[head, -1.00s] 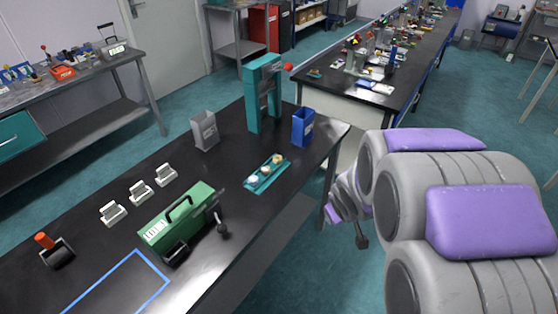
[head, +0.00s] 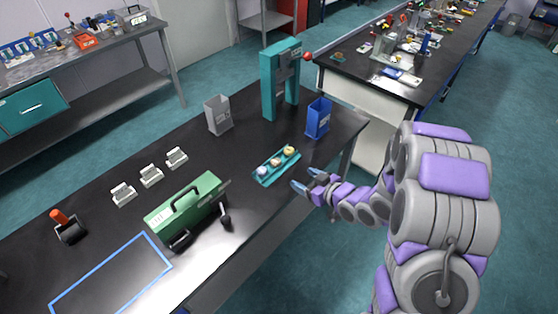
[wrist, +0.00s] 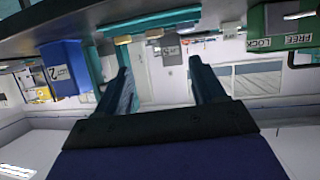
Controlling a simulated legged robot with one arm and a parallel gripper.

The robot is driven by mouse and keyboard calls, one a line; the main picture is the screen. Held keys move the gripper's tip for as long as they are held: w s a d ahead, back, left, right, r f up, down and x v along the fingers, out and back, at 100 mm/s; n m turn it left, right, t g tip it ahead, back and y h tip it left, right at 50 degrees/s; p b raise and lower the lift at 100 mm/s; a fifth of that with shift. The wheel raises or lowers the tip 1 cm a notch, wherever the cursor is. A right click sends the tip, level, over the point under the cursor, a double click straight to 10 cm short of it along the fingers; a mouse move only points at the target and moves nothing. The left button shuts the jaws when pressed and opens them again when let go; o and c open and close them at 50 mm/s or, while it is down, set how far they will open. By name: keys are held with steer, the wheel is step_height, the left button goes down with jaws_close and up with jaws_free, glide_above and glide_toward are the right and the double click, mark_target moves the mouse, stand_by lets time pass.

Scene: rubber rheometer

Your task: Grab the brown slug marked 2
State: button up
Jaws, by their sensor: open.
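A teal tray (head: 265,181) holds three small slugs in a row on the black bench. The middle slug (head: 276,161) looks brownish; one neighbour (head: 262,171) is pale and the other (head: 290,151) is yellowish. Their numbers are too small to read, so I cannot confirm which is marked 2. My gripper (head: 305,179) is open and empty at the bench's front edge, right of and in front of the tray, apart from it. In the wrist view my open fingers (wrist: 161,68) point toward the bench, and nothing is between them.
A blue bin (head: 318,118) stands right of the tray, a grey bin (head: 218,115) behind it. A teal press frame (head: 270,85) rises at the back. A green machine (head: 185,205) with a lever stands left. Bare bench lies between the machine and tray.

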steer(key=b, duration=0.2)
glide_toward(276, 162)
steer(key=shift+w+a+f, duration=0.35)
steer(key=shift+w+f, duration=0.15)
steer(key=shift+w+a+f, duration=0.35)
steer(key=shift+w+f, duration=0.2)
steer(key=shift+w+a+f, duration=0.15)
steer(key=shift+w+a, duration=0.1)
steer(key=shift+a, duration=0.3)
steer(key=w+a, duration=0.1)
steer(key=w+a+b, duration=0.1)
steer(key=shift+w+a+f, duration=0.2)
steer(key=shift+w+f, duration=0.05)
steer(key=shift+w, duration=0.1)
steer(key=shift+w+a+f+b, duration=0.15)
steer(key=shift+w+f+b, duration=0.05)
steer(key=shift+w+b, duration=0.1)
steer(key=shift+w+f, duration=0.1)
steer(key=shift+w, duration=0.15)
steer(key=shift+a, duration=0.3)
steer(key=c, duration=0.8)
steer(key=shift+d, duration=0.2)
steer(key=c, duration=0.3)
